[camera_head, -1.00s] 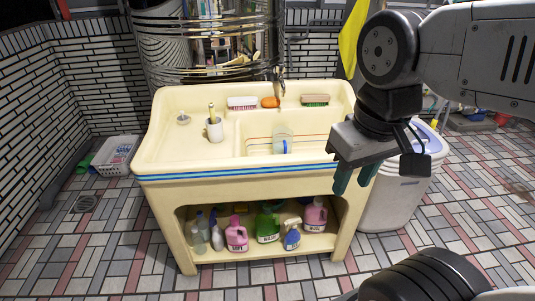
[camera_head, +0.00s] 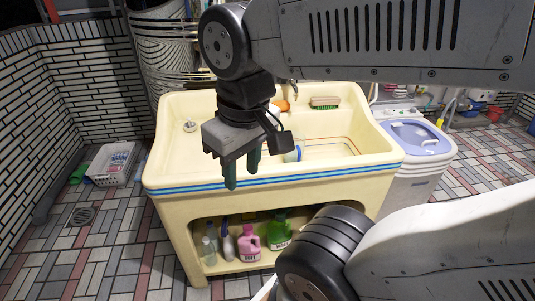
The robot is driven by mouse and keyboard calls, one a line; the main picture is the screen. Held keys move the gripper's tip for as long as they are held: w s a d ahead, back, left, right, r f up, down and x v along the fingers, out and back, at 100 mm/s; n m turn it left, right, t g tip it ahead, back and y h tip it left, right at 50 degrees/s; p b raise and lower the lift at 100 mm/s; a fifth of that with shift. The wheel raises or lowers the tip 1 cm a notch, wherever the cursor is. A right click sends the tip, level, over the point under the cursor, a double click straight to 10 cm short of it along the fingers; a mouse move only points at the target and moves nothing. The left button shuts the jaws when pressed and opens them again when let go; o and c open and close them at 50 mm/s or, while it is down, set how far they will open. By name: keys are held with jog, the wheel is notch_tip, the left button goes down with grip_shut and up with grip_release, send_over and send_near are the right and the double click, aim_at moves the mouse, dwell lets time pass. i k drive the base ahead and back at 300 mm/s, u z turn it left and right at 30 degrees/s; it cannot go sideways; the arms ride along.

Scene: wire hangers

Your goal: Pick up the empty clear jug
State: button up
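The clear jug (camera_head: 293,154) is in the basin of the cream sink (camera_head: 360,171). Only a small part of it with a blue edge shows to the right of my gripper; the rest is hidden behind the gripper. My gripper (camera_head: 242,174) hangs in front of and above the sink, to the left of the jug in the picture. Its two greenish fingers point down and are apart, with nothing visible between them.
Bottles, including a pink one (camera_head: 249,242), stand on the shelf below. A white basket (camera_head: 112,162) is at left, a washing machine (camera_head: 415,145) at right.

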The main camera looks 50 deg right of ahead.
aim_at(299, 139)
jog(key=z, duration=0.5)
jog(key=i, duration=0.85)
jog(key=z, duration=0.8)
